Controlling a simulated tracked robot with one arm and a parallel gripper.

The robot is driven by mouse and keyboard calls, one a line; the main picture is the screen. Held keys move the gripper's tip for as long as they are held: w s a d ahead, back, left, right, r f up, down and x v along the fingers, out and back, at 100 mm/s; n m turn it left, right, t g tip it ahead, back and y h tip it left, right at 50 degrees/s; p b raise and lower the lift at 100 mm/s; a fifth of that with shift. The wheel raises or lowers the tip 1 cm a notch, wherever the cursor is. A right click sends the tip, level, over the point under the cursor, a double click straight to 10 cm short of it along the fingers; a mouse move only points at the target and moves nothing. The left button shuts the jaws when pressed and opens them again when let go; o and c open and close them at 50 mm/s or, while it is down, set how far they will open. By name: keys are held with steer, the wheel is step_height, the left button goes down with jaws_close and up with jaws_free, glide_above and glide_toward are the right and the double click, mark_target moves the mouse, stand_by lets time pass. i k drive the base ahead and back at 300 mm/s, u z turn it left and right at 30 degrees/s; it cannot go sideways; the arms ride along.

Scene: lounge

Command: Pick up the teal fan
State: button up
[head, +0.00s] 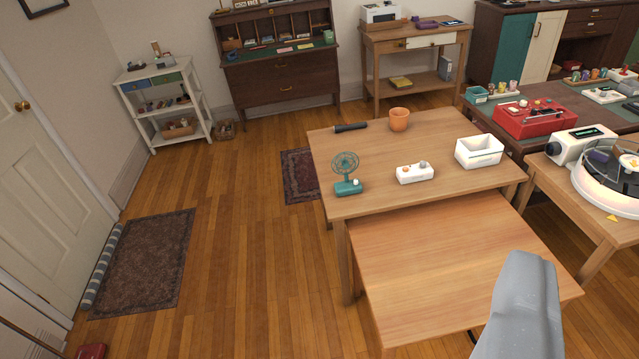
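The teal fan (346,173) stands upright on the left front part of a wooden table (450,190). It has a round teal cage and a teal base with a small white knob. A grey part of my arm or gripper (521,305) shows at the bottom right, in front of a lower wooden table. It is well apart from the fan, which is farther off and to the left. I see no separate fingertips, so whether it is open or shut does not show.
On the fan's table stand an orange pot (399,119), a dark cylinder (350,127), a white box with knobs (414,172) and a white bin (479,152). The lower table (450,265) in front is bare. The floor (245,250) to the left is open, with two rugs.

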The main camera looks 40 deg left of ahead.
mark_target(345, 164)
steer(key=u, duration=1.85)
steer(key=i, duration=3.5)
steer(key=z, duration=2.4)
